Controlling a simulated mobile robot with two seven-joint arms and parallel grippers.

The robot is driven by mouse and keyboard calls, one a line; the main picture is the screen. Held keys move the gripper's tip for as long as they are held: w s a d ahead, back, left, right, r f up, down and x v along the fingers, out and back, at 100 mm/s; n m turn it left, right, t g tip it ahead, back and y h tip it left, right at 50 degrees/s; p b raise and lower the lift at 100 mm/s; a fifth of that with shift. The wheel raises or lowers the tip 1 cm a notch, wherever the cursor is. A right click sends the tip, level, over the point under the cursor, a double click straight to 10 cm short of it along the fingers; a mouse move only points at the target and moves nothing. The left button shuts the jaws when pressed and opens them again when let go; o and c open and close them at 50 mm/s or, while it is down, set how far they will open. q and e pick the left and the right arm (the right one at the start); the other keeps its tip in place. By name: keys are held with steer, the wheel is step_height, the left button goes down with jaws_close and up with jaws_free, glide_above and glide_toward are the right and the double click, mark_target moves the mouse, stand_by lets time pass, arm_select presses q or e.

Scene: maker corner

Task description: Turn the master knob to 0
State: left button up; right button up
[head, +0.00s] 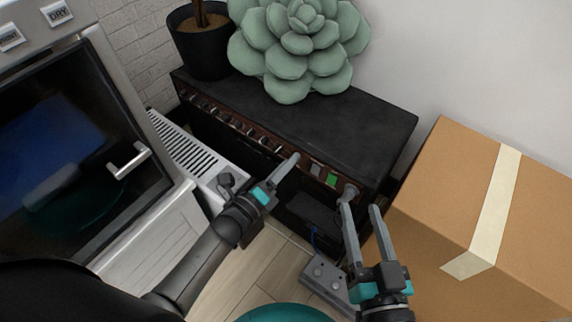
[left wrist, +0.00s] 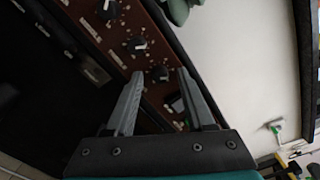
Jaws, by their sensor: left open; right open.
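A black amplifier (head: 330,120) has a dark red front panel with a row of knobs. Another knob with a white pointer (left wrist: 137,43) sits beyond. My right gripper (head: 361,208) is open at the panel's right end, one fingertip overlapping a grey knob (head: 350,190).
A green-lit switch (head: 332,179) is on the panel. A large succulent (head: 300,45) and a black plant pot (head: 203,45) stand on top. A cardboard box (head: 450,185) is close on the right. An oven-like appliance (head: 60,140) stands left. A grey pedal (head: 325,275) lies below.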

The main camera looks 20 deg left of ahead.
arm_select(q)
steer(key=shift+c, duration=0.4)
jaws_close()
